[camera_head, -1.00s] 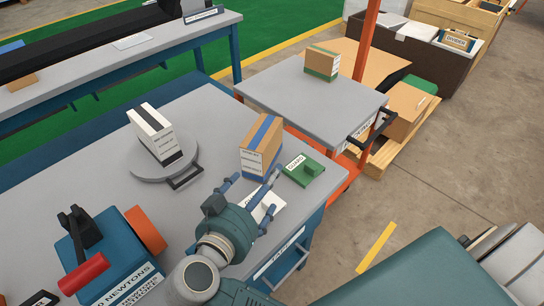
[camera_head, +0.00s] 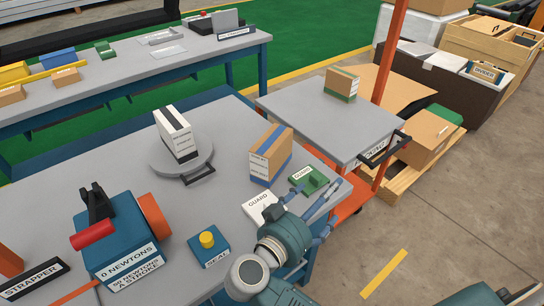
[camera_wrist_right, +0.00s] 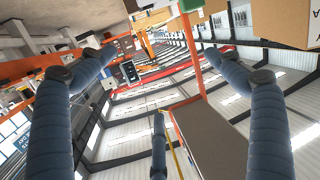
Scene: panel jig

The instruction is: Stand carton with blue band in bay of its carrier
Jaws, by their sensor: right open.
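The carton with the blue band (camera_head: 270,154) is a brown box standing on the grey bench, right of a round turntable. A blue stripe and a white printed label show on it. My right gripper (camera_head: 312,207) is open and empty in front and to the right of the carton, by a green block labelled GUARD (camera_head: 309,180). In the right wrist view its blue fingers (camera_wrist_right: 165,95) are spread with nothing between them. Brown cardboard (camera_wrist_right: 265,22) fills the top right there; I cannot tell which box it is. I cannot clearly identify the carrier. My left gripper is out of view.
A white carton with a black band (camera_head: 174,134) stands on the turntable (camera_head: 160,165). A white GUARD card (camera_head: 260,206), a SEAL button box (camera_head: 208,250) and a blue strapper (camera_head: 122,242) are nearby. A grey cart (camera_head: 300,110) beyond holds a green-banded carton (camera_head: 342,84).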

